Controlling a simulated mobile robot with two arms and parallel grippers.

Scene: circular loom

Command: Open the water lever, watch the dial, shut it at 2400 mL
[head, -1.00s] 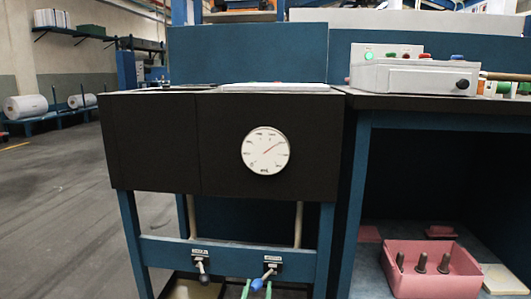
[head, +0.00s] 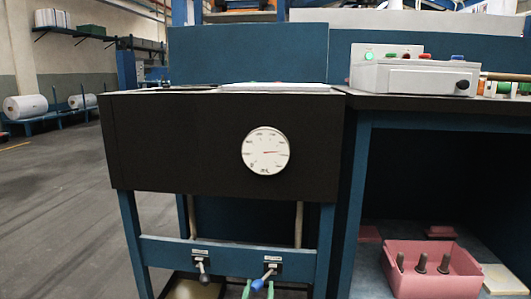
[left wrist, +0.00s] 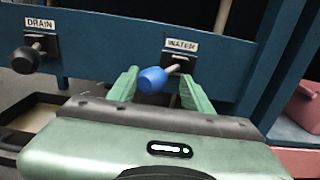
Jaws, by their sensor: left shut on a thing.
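The water lever has a blue knob (head: 257,285) on a short metal shaft under a WATER label (left wrist: 181,45). The blue knob (left wrist: 151,80) sits between the green fingers of my left gripper (left wrist: 158,88), which is shut on it. The shaft slants down to the left from its black mount. In the head view only the green fingertips of my left gripper (head: 257,290) show at the bottom edge. The round white dial (head: 265,151) is on the dark front panel. Its red needle points right, nearly level; its numbers are too small to read. My right gripper is out of view.
The drain lever with a black knob (left wrist: 25,60) is left of the water lever on the same blue crossbar (head: 225,252). A pink bin (head: 432,268) with several dark pegs stands on the lower shelf at right. A grey control box (head: 415,77) stands on the bench.

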